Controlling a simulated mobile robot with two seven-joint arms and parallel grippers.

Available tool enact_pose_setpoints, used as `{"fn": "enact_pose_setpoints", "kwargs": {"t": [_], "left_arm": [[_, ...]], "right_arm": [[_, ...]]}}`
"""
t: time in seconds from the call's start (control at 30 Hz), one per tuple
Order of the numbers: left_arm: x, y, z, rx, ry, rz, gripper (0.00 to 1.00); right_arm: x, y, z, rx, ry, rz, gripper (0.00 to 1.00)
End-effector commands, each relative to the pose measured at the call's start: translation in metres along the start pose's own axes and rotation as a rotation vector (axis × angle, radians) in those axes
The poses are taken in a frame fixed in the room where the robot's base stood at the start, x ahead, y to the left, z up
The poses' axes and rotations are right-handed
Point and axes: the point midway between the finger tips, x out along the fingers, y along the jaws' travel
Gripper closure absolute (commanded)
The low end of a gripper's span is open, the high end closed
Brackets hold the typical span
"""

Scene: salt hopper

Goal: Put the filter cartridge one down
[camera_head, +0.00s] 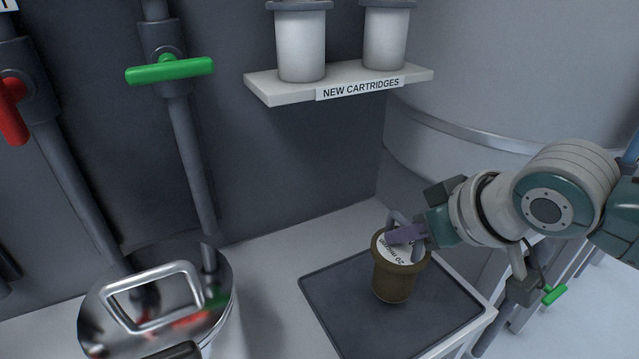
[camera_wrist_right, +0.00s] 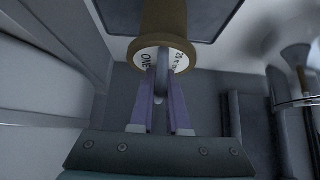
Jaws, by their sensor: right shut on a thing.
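Filter cartridge one (camera_head: 393,278) is a brown cup-shaped body with a white lettered top and a loop handle. It is upright over the dark mat (camera_head: 335,300) on the pale bench. I cannot tell whether its base touches the mat. My right gripper (camera_head: 408,233) reaches in from the right and is shut on the handle. In the right wrist view, the purple fingers of the right gripper (camera_wrist_right: 163,108) close around the handle, and the cartridge (camera_wrist_right: 164,20) shows "ONE" on its top. My left gripper is not in view.
A shelf (camera_head: 268,88) marked "NEW CARTRIDGES" holds two white cartridges (camera_head: 301,45) (camera_head: 386,40) above the bench. A shiny lidded vessel (camera_head: 100,300) stands at lower left. Pipes with a green valve handle (camera_head: 170,71) and a red one (camera_head: 12,110) line the wall.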

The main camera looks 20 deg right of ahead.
Motion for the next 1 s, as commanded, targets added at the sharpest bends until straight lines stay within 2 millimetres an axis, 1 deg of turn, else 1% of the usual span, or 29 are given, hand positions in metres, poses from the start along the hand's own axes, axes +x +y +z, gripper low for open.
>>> {"fn": "enact_pose_setpoints", "kwargs": {"t": [0.03,0.13,0.53,0.57,0.8,0.83,1.0], "left_arm": [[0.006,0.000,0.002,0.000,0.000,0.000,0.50],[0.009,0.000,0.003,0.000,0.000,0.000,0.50],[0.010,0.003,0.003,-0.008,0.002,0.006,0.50],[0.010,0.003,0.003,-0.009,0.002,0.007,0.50],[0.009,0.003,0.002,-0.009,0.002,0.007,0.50],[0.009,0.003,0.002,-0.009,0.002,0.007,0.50],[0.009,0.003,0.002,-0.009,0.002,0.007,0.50]], "right_arm": [[0.009,0.000,0.008,0.001,0.000,0.000,1.00],[0.017,0.000,0.014,-0.001,0.001,0.000,1.00],[0.020,0.000,0.017,-0.001,0.001,0.000,1.00],[0.021,0.000,0.018,-0.001,0.000,0.000,0.85],[0.020,0.000,0.017,-0.001,0.000,0.000,0.58],[0.020,0.000,0.017,-0.001,0.000,0.000,0.56],[0.020,0.000,0.017,-0.001,0.000,0.000,0.56]]}}
